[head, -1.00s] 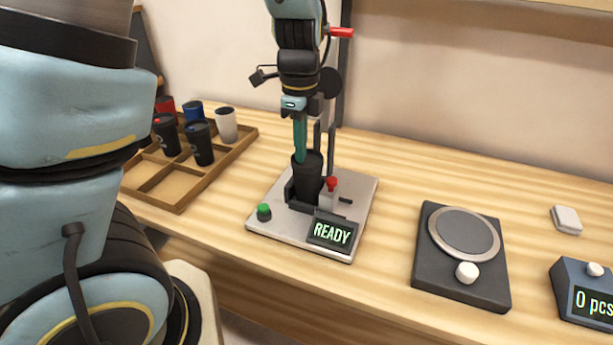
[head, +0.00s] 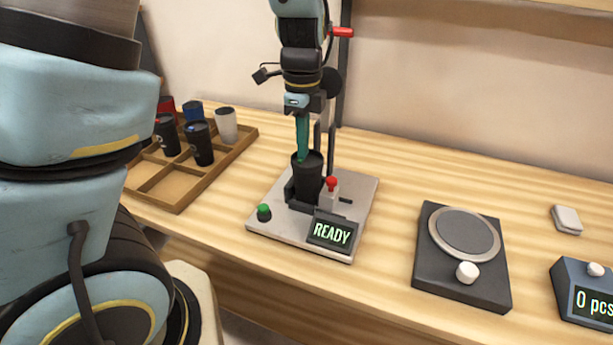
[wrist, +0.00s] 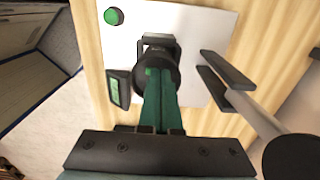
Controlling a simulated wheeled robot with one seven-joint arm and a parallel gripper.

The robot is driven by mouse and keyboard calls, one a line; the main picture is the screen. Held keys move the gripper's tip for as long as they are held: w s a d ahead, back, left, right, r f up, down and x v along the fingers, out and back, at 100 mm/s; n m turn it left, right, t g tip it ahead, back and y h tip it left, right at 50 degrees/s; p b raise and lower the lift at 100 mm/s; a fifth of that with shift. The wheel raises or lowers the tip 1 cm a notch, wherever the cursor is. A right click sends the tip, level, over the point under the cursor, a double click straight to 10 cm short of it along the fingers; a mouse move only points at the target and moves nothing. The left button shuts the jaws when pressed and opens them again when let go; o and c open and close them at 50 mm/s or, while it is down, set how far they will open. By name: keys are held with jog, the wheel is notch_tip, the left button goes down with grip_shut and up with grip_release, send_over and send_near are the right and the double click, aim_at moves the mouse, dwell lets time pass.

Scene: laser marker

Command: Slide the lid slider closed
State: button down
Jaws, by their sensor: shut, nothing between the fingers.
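A black tumbler (head: 308,185) stands upright in a dark holder on the laser marker's pale base plate (head: 281,223). My gripper (head: 301,157) points down with its teal fingers together and empty, the tips at the tumbler's top. In the wrist view, the fingers (wrist: 155,80) reach over the near part of the tumbler's dark round lid (wrist: 168,72) and hide some of it. A small brighter green patch shows at the fingertips; I cannot tell whether it is the lid slider. Whether the tips touch the lid is also unclear.
A red-topped lever (head: 331,184) and the marker's upright post stand close right of the tumbler. A green button (head: 264,212) and a READY display (head: 332,232) are in front. A wooden tray (head: 172,188) with several cups is left; a round-topped device (head: 463,240) is right.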

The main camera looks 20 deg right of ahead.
jog(key=shift+w+d, duration=0.2)
dwell(0.5)
notch_tip(320, 180, up, 7)
jog(key=p, duration=0.5)
dwell(0.8)
dwell(0.3)
jog(key=a+n+t, duration=0.1)
jog(key=a+n, duration=2.4)
jog(key=a, duration=0.1)
jog(key=shift+a+f+n+t, duration=0.2)
jog(key=shift+a+n+t, duration=0.1)
